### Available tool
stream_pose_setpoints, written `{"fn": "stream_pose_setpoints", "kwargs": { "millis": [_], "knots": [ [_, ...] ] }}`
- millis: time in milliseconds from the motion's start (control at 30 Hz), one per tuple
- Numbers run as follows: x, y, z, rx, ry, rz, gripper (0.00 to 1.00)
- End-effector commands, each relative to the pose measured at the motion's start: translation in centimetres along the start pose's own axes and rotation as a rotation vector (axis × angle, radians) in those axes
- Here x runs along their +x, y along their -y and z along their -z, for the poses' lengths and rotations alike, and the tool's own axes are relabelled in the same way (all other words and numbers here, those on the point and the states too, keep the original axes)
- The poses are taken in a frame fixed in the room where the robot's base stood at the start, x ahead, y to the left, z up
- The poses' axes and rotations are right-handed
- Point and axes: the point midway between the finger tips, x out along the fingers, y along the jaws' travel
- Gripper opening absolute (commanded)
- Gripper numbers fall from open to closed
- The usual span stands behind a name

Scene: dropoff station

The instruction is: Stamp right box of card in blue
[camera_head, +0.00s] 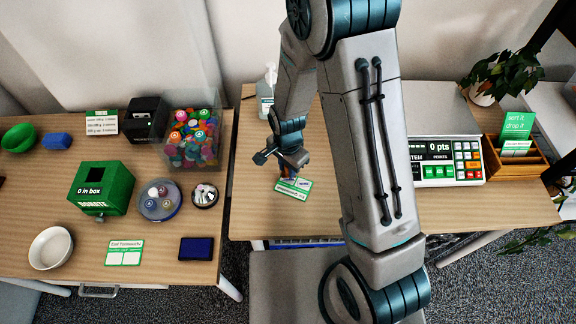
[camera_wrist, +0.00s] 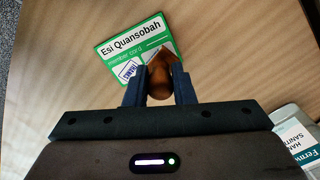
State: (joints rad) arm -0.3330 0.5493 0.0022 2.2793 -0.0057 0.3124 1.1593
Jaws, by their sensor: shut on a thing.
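My gripper (camera_head: 288,172) is shut on a brown wooden stamp handle (camera_wrist: 161,78), which stands between its two dark fingers in the wrist view. A green and white member card (camera_head: 295,187) lies on the right table just under my gripper. In the wrist view the card (camera_wrist: 128,42) reads "Esi Quansobah". A dark blue mark (camera_wrist: 131,70) shows in its lower left part. The stamp covers the card's lower right part. I cannot tell whether the stamp's face touches the card. A dark blue ink pad (camera_head: 196,248) lies on the left table's front right corner.
Another green and white card (camera_head: 125,252) with two blank boxes lies on the left table, near a green donation box (camera_head: 101,188) and a clear bin of tokens (camera_head: 192,140). A sanitizer bottle (camera_head: 265,98) stands behind my gripper. A register (camera_head: 446,160) stands to the right.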

Motion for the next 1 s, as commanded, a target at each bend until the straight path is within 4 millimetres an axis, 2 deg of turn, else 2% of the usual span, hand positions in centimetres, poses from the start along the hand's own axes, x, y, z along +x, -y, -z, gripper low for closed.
{"fn": "stream_pose_setpoints", "kwargs": {
  "millis": [1000],
  "knots": [
    [0.99,-0.01,0.0,0.0,0.0,0.0,0.08]
  ]
}}
